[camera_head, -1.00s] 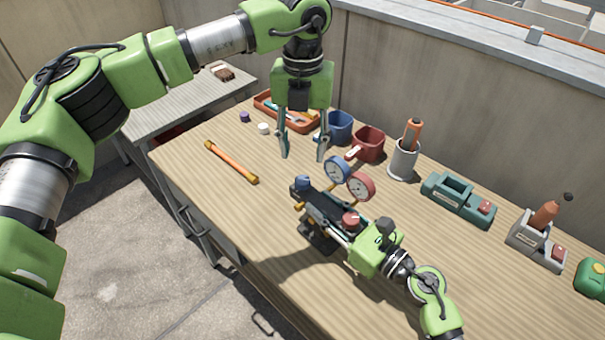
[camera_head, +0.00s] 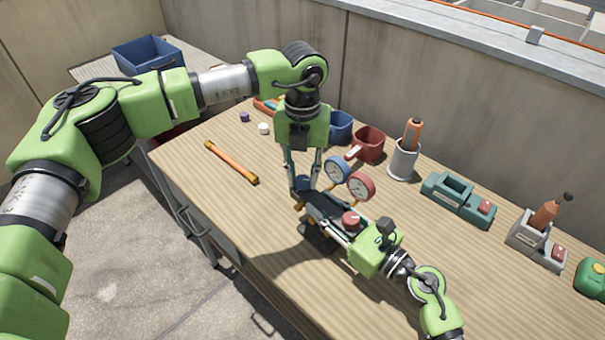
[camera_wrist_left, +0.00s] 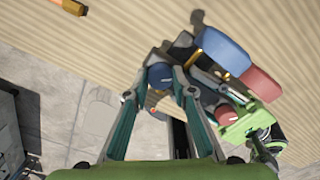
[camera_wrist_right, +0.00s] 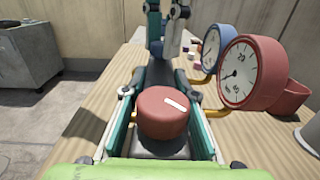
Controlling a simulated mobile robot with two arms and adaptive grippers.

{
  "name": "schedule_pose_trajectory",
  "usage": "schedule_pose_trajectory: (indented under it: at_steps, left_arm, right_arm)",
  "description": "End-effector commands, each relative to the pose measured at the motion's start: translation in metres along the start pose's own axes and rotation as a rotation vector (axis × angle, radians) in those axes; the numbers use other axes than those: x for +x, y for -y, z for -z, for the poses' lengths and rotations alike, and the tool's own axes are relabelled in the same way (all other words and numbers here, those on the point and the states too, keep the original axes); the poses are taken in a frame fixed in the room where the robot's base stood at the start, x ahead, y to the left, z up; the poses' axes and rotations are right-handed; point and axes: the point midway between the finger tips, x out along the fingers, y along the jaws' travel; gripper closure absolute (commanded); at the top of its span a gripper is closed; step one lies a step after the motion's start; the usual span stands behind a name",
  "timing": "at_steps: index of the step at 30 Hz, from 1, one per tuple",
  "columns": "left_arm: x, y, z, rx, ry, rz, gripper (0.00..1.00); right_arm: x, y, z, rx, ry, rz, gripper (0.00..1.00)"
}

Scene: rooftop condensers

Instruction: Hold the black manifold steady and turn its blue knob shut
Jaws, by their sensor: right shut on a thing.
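The black manifold (camera_head: 325,212) stands on the wooden table, with a blue gauge (camera_head: 337,169) and a red gauge (camera_head: 361,186) on its far side. My right gripper (camera_head: 338,222) is shut on the manifold's body, its fingers on both sides of the red knob (camera_wrist_right: 163,112). The blue knob (camera_wrist_left: 160,76) is at the manifold's other end. My left gripper (camera_head: 304,180) points down over that end, its fingers open on either side of the blue knob. Whether they touch it I cannot tell. The knob's pointer mark is not clear.
An orange tube (camera_head: 231,162) lies left of the manifold. A teal caddy (camera_head: 458,200) is to the right. The front of the table is clear.

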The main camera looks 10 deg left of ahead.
Motion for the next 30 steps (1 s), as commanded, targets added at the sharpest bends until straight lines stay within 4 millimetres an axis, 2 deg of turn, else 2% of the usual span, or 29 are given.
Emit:
schedule_pose_trajectory:
  at_steps: [14,30]
  left_arm:
    - [-0.0001,-0.0005,0.0000,0.072,0.000,-0.002,0.98]
    - [-0.0002,-0.0006,0.0002,0.527,-0.002,-0.002,0.98]
  right_arm:
    - [-0.0003,0.0004,0.0004,0.000,-0.001,0.001,1.00]
    - [-0.0003,0.0006,0.0006,0.000,-0.001,0.001,1.00]
